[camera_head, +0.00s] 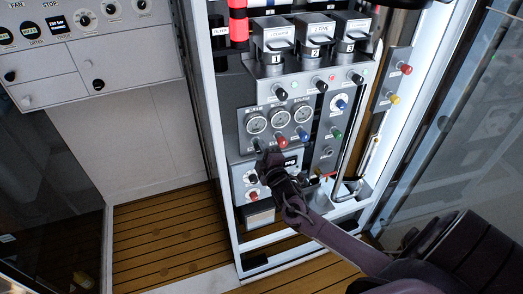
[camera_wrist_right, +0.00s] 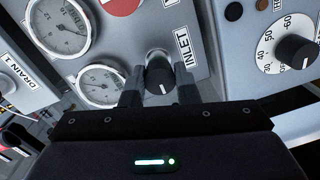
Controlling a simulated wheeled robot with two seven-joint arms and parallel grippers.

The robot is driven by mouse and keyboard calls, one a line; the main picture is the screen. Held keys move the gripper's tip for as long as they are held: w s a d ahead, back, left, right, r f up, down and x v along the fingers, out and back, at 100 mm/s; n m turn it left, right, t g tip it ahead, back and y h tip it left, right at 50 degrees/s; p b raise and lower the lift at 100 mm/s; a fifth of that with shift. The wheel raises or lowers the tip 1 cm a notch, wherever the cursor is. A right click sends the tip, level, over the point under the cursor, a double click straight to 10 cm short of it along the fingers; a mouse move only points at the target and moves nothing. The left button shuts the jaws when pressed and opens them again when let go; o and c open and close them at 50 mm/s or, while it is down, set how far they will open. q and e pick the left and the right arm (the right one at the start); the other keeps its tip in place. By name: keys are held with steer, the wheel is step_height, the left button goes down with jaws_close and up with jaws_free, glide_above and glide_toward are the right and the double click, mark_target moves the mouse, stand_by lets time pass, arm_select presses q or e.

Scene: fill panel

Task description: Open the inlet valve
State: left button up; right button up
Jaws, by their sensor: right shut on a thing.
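The inlet valve is a black knob (camera_wrist_right: 159,76) with a white pointer line, beside a label reading INLET in the right wrist view. My right gripper (camera_wrist_right: 160,95) has one finger on each side of this knob and is shut on it. In the head view my right gripper (camera_head: 272,162) reaches up from the lower right to the lower part of the gauge panel and partly hides the controls there. My left gripper is not in view.
Dial gauges (camera_head: 281,118) sit above my gripper, with a red knob (camera_head: 282,141) and a blue knob (camera_head: 303,135) close by. A timer-like dial (camera_wrist_right: 295,50) is right of the inlet knob. Three numbered canisters (camera_head: 314,42) stand above. Wooden floor (camera_head: 165,235) lies open at left.

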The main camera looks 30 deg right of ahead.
steer(key=n, duration=0.4)
steer(key=shift+n+p, duration=0.3)
steer(key=shift+p, duration=0.1)
steer(key=n, duration=0.3)
steer(key=shift+h+p, duration=0.3)
steer(key=shift+p, duration=0.05)
steer(key=n, duration=0.4)
steer(key=shift+p, duration=0.4)
steer(key=n+p, duration=0.1)
steer(key=n, duration=0.2)
steer(key=shift+a, duration=0.1)
steer(key=n+p, duration=0.1)
steer(key=n, duration=0.3)
steer(key=n+p, duration=0.1)
steer(key=n, duration=0.2)
steer(key=shift+n, duration=0.4)
steer(key=n+p, duration=0.1)
steer(key=n, duration=0.3)
steer(key=shift+n+t, duration=0.3)
steer(key=shift+t, duration=0.1)
steer(key=shift+f+n+p, duration=0.15)
steer(key=shift+n+p, duration=0.6)
steer(key=shift+n, duration=0.85)
steer(key=shift+a, duration=0.1)
